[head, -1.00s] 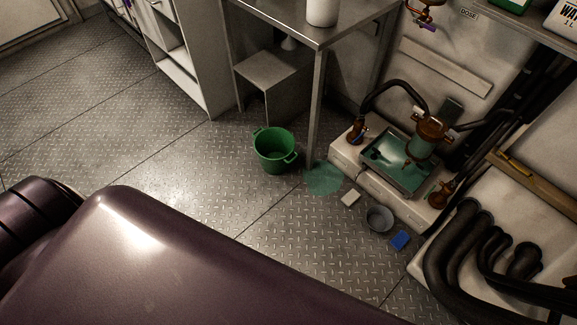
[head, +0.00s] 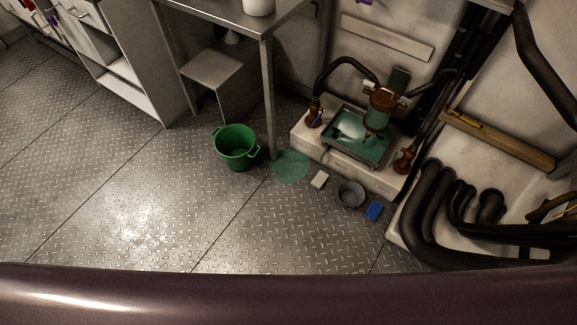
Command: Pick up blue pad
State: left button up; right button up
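The blue pad (head: 374,211) is a small blue block lying on the metal floor in the head view, right of centre. It lies just right of a grey bowl (head: 351,194) and close to the edge of the pale plinth. Neither of my grippers shows in the head view. A dark purple part of my own body fills the bottom of the picture.
A pale block (head: 320,179) and a green puddle (head: 290,166) lie left of the bowl. A green bucket (head: 236,148) stands by a metal table leg (head: 270,100). Thick black pipes (head: 430,205) curve at right. Open floor (head: 130,200) spreads at left.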

aim_at(375, 208)
jog(key=z, duration=1.1)
